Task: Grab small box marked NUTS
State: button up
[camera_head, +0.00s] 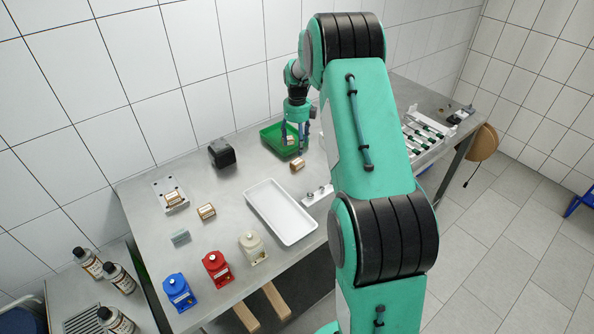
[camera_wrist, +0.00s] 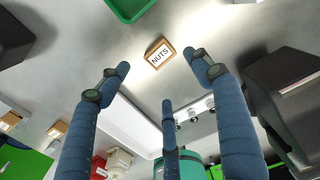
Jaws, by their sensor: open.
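The small brown box marked NUTS (camera_wrist: 159,53) lies on the metal table, its white label facing up in the wrist view. In the head view a small brown box (camera_head: 297,164) beside the green tray fits its place, though its label is too small to read. My gripper (camera_head: 294,146) hangs pointing down above the green tray area. In the wrist view its three blue fingers (camera_wrist: 160,76) are spread, and the box shows beyond their tips, between the left and right ones. The gripper is open and empty.
A green tray (camera_head: 268,138) stands behind the box and a white tray (camera_head: 283,232) in front. A black block (camera_head: 222,153) sits to the left. Other small boxes (camera_head: 206,211) and blue, red (camera_head: 217,268) and cream pumps stand further left and front. Bare table surrounds the box.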

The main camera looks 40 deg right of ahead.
jog(key=b, duration=0.1)
send_over(297, 161)
jog(key=shift+f, duration=2.35)
jog(key=shift+f+b, duration=0.45)
jog(key=shift+f, duration=2.35)
jog(key=c, duration=1.4)
